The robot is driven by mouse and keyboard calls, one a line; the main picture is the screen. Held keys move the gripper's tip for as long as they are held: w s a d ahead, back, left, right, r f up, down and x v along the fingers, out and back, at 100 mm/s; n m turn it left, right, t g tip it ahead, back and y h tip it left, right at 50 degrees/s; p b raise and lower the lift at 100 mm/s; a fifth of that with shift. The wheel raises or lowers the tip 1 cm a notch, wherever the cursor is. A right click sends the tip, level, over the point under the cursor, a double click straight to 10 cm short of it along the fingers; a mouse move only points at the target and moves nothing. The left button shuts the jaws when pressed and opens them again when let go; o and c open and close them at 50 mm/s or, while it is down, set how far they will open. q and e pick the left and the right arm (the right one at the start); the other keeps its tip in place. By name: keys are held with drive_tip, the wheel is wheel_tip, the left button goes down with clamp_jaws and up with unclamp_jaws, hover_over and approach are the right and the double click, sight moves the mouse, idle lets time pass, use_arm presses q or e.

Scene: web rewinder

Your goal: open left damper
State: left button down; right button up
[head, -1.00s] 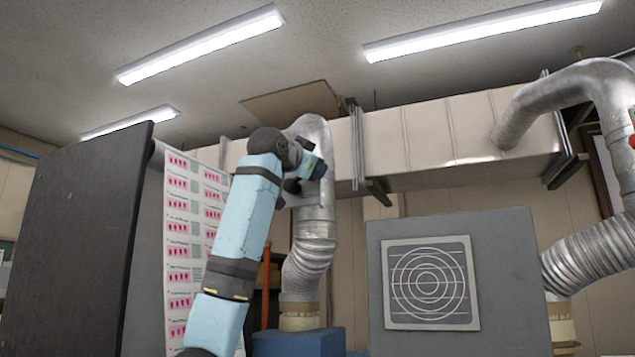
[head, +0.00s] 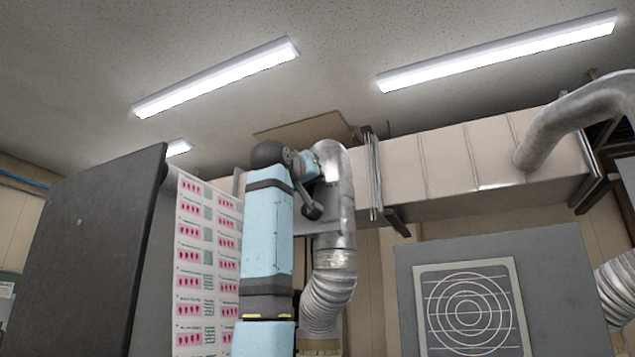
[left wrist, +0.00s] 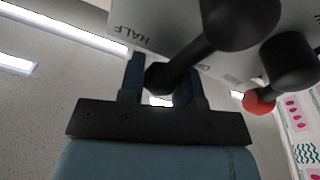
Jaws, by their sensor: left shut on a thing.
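The left damper sits on the silver left duct (head: 334,225), up near its bend. In the left wrist view its light grey plate (left wrist: 165,22) carries the word HALF and another label partly covered. A black lever (left wrist: 205,48) with rounded black ends crosses in front of the plate. My left gripper (left wrist: 160,82) is shut on the rounded near end of this lever, between its two blue fingers. In the head view my left gripper (head: 318,172) is against the upper duct, and my wrist hides much of the damper. My right gripper is in neither view.
A red knob (left wrist: 258,102) shows beside the plate. A dark panel (head: 90,250) and a printed chart (head: 195,270) stand left of my arm. A grey box with a ringed plate (head: 475,308) stands to the right. A beige duct (head: 460,165) runs overhead.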

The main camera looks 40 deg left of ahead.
use_arm(q)
drive_tip(key=shift+a+f+n+y, duration=0.1)
drive_tip(key=shift+a+n+y, duration=0.3)
drive_tip(key=shift+n, duration=0.5)
drive_tip(key=c, duration=0.8)
unclamp_jaws()
drive_tip(key=shift+s, duration=0.1)
drive_tip(key=b+v, duration=0.5)
drive_tip(key=v, duration=0.8)
drive_tip(key=shift+s, duration=0.4)
